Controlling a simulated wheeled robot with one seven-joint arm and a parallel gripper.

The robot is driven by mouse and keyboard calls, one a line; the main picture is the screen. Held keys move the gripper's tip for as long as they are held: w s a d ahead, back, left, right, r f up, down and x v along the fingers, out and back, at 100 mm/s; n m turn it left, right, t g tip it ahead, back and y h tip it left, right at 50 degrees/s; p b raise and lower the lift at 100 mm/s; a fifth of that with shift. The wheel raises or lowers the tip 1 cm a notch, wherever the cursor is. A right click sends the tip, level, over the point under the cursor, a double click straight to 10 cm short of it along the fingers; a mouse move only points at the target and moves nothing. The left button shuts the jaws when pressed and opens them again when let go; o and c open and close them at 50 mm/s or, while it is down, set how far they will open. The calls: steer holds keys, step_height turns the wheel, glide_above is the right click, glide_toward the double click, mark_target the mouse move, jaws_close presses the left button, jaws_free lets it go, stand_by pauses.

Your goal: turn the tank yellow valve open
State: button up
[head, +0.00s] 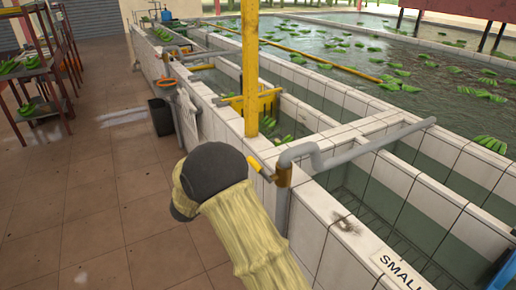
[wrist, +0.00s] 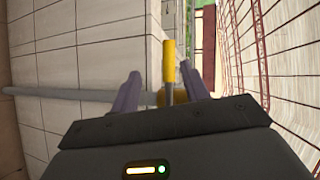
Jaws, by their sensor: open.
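The yellow valve handle (head: 262,167) juts from a brass-coloured valve body (head: 283,174) on a grey pipe at the tank's near wall. In the wrist view the yellow handle (wrist: 169,62) stands upright in the picture, with its thin shank running down between the fingers. My gripper (wrist: 162,82) is open, one finger on each side of the handle's line, holding nothing. I cannot tell whether a finger touches it. In the head view my arm's dark rounded end hides the gripper, just left of the handle.
The grey pipe (head: 370,145) bends over the white-tiled tank wall (head: 330,228). A yellow post (head: 250,70) stands beyond the valve. A dark bucket (head: 161,117) stands by the wall farther back. A rack (head: 40,75) with green bananas is at left. The tiled floor (head: 100,190) at left is mostly clear.

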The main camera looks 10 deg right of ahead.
steer(key=m+h, duration=0.1)
steer(key=s+m+g+h, duration=0.1)
steer(key=s+m+p, duration=0.1)
steer(key=shift+a+r+m+h, duration=0.35)
steer(key=shift+a+m+h, duration=0.05)
steer(key=shift+w, duration=0.1)
steer(key=p+x, duration=0.4)
steer(key=x, duration=1.3)
steer(key=shift+d+f, duration=0.2)
steer(key=shift+d, duration=0.05)
steer(key=shift+c, duration=0.5)
jaws_close()
